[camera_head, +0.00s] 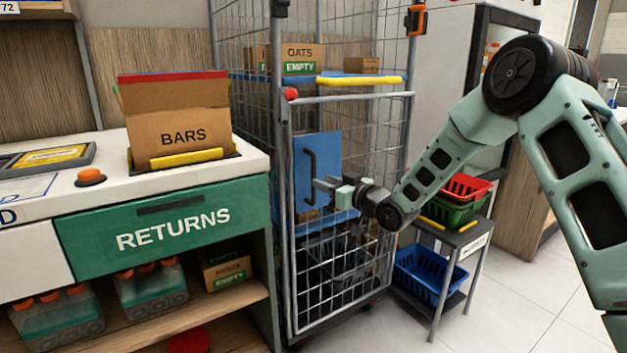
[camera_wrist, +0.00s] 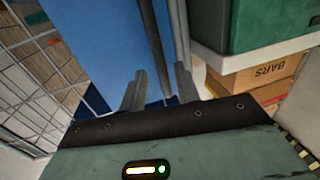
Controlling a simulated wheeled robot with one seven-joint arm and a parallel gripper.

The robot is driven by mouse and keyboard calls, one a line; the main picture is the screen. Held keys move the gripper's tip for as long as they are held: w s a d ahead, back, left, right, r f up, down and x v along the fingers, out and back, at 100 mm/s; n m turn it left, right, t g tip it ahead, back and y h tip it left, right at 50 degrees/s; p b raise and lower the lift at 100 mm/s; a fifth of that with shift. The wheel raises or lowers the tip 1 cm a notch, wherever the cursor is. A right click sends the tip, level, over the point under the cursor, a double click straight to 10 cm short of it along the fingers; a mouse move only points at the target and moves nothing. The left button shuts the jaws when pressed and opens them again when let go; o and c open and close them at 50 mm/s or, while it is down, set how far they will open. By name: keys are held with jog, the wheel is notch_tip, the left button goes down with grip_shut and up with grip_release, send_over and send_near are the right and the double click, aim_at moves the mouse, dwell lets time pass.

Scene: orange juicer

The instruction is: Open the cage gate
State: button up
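The cage gate (camera_head: 352,285) is a grey wire-mesh panel on the front of a tall roll cage. It looks shut or nearly shut in the head view. A blue plate (camera_head: 328,150) on its left half carries a black vertical handle (camera_head: 309,176). My gripper (camera_head: 321,190) is at the plate, just right of the handle. In the wrist view my gripper (camera_wrist: 160,88) has its two fingers apart, with the dark handle (camera_wrist: 155,45) running down between them. I cannot tell whether either finger touches it. A red knob (camera_head: 290,94) sits at the gate's upper left corner.
A returns counter (camera_head: 250,160) with a BARS box (camera_head: 180,115) stands close on the left. A small stand (camera_head: 470,240) with red, green and blue baskets is at the right. OATS box (camera_head: 303,58) is inside the cage. Floor (camera_head: 510,300) is clear at lower right.

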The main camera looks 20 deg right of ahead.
aim_at(314, 200)
jog(key=shift+x, duration=2.65)
grip_shut()
